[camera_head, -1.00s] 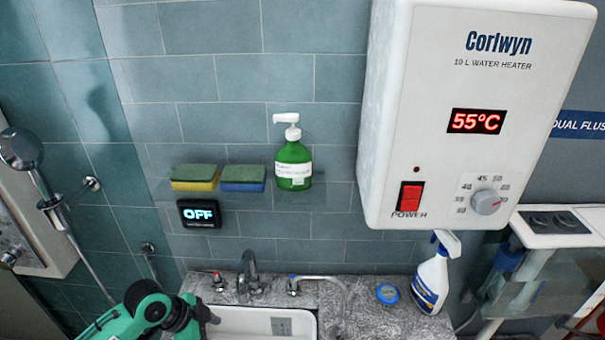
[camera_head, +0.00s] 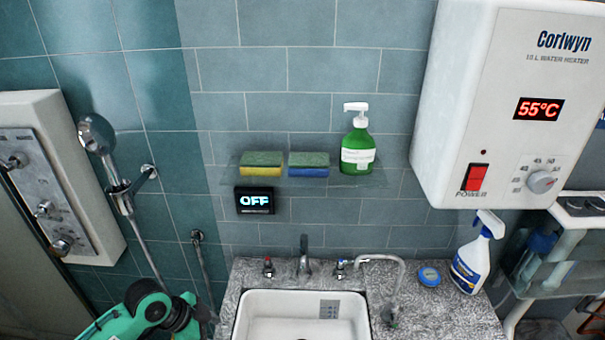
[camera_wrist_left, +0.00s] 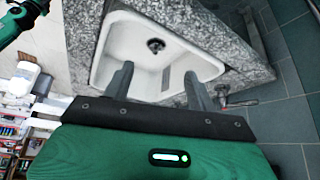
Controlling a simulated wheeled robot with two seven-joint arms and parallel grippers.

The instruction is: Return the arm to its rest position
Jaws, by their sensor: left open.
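My left arm, green and black, shows at the bottom left of the head view, in front of the tiled wall and left of the sink; its gripper is out of that frame. In the left wrist view my left gripper (camera_wrist_left: 158,85) has its two grey fingers apart, with nothing between them. Beyond them lies the white sink basin (camera_wrist_left: 112,54), set in a grey speckled counter (camera_wrist_left: 204,30). The sink (camera_head: 262,318) also shows at the bottom of the head view. My right gripper is not in view.
A water heater (camera_head: 509,95) reading 55°C hangs at the right. A shelf holds two sponges (camera_head: 308,164) and a green soap bottle (camera_head: 358,150) above a display reading OFF (camera_head: 254,201). A spray bottle (camera_head: 470,262) stands on the counter. A hand shower (camera_head: 98,134) hangs at the left.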

